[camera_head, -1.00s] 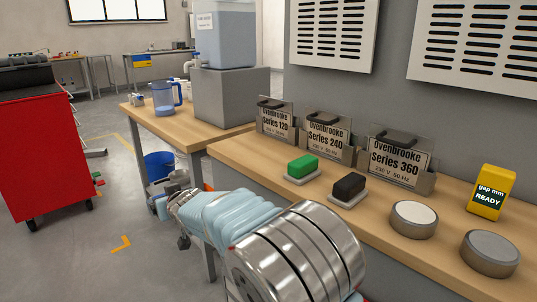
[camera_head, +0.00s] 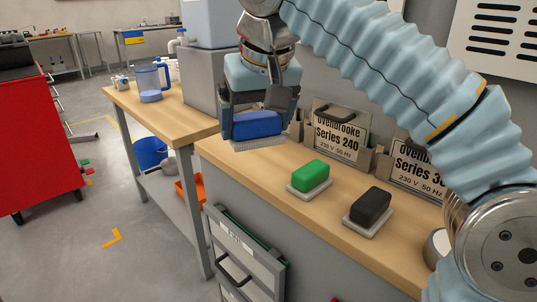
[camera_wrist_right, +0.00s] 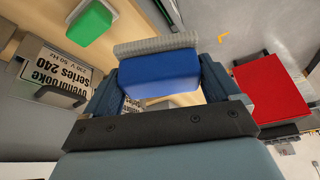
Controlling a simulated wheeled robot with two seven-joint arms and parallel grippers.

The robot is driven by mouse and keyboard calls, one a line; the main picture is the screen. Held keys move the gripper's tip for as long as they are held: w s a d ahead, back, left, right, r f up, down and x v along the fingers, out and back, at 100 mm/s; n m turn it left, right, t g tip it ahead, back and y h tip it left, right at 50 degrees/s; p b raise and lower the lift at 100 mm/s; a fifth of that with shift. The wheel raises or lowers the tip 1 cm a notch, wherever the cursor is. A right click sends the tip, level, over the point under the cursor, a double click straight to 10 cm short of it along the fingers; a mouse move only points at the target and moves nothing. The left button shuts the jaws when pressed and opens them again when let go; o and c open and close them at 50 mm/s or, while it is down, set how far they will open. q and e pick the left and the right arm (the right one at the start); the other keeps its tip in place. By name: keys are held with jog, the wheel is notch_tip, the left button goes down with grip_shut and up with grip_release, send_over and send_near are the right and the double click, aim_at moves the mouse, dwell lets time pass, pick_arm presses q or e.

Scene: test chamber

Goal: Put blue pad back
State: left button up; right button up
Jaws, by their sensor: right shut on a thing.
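My right gripper (camera_head: 258,112) is shut on the blue pad (camera_head: 252,125), a blue block on a grey bristled base. It holds the pad in the air near the left end of the bench, bristles down. The right wrist view shows the blue pad (camera_wrist_right: 160,75) between the two fingers (camera_wrist_right: 162,90), with the grey base on its far side. A green pad (camera_head: 311,175) and a black pad (camera_head: 371,204) sit on the wooden bench (camera_head: 270,185), each on a light grey base. My left gripper is not in view.
Signed holders for Series 240 (camera_head: 338,137) and another series (camera_head: 415,165) stand along the wall behind the pads. A side table (camera_head: 175,118) holds a blue jug (camera_head: 149,82). Below the bench is a drawer unit (camera_head: 240,255). A red cabinet (camera_head: 35,130) stands at left.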

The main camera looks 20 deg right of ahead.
jog(key=w+d+f, duration=0.2)
jog(key=w, duration=0.1)
jog(key=w+d+f, duration=0.2)
jog(key=w+f, duration=0.1)
jog(key=w+d+f, duration=0.2)
jog(key=w+f, duration=0.1)
jog(key=w, duration=0.1)
jog(key=shift+d+f+p, duration=0.15)
jog(key=shift+d+p, duration=0.2)
jog(key=shift+p, duration=0.05)
jog(key=shift+w+d+f, duration=0.1)
jog(key=shift+w+f, duration=0.05)
jog(key=shift+f, duration=0.1)
jog(key=shift+s+x, duration=0.2)
jog(key=shift+x, duration=0.8)
jog(key=shift+s+x, duration=0.2)
jog(key=shift+x, duration=0.8)
jog(key=o, duration=0.7)
jog(key=shift+d+f, duration=0.15)
jog(key=shift+c, duration=0.2)
jog(key=shift+s, duration=0.1)
jog(key=v, duration=1.2)
